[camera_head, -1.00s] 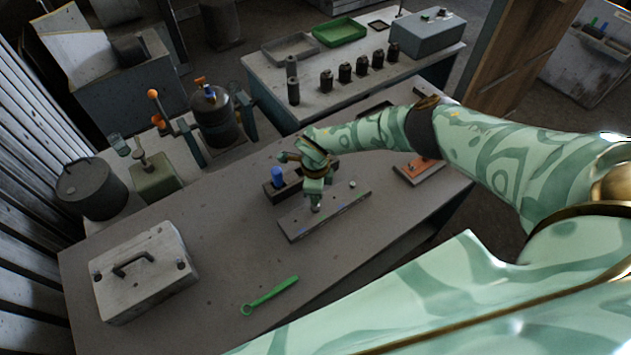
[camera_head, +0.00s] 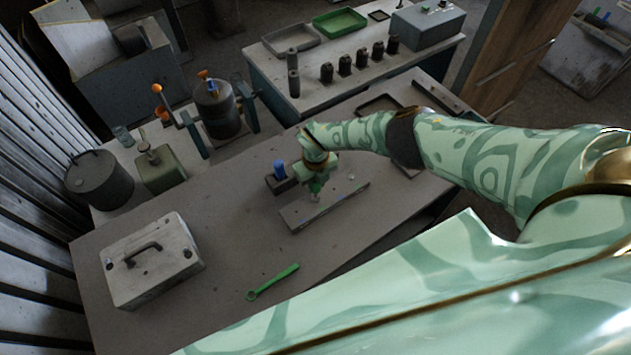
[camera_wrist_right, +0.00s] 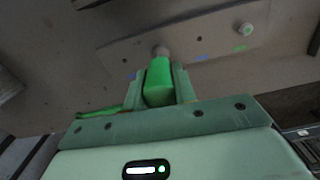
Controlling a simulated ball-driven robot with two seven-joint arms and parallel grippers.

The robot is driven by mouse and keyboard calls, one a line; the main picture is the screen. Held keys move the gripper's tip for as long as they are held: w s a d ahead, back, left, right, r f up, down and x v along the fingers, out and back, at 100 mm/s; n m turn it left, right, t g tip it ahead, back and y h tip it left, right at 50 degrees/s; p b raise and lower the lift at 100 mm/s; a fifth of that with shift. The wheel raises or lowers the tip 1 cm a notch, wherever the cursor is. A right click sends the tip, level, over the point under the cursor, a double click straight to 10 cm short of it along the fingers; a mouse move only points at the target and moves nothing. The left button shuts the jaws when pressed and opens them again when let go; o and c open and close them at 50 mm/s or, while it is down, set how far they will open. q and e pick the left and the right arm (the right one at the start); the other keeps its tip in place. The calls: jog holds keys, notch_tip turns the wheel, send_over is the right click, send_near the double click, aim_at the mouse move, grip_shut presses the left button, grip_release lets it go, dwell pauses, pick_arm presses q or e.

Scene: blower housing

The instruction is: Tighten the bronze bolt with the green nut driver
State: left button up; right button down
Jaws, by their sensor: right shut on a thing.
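My right gripper (camera_head: 317,186) is shut on the green nut driver, whose green handle (camera_wrist_right: 159,82) shows between the fingers in the right wrist view. The driver points down at the flat metal plate (camera_head: 297,217), and its far end (camera_wrist_right: 161,51) meets the plate near blue and green marks. Whether the bronze bolt is under that end is hidden by the driver and fingers. A second, pale bolt head (camera_wrist_right: 244,29) stands apart on the plate; it also shows in the head view (camera_head: 351,177). My left gripper is not in view.
A dark holder with a blue-handled tool (camera_head: 280,170) stands just behind the plate. A green wrench (camera_head: 272,281) and a grey case (camera_head: 150,260) lie on the bench to the left. The bench between the case and plate is clear.

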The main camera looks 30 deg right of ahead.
jog(key=shift+r+p, duration=2.5)
jog(key=shift+r, duration=1.1)
jog(key=shift+f, duration=0.15)
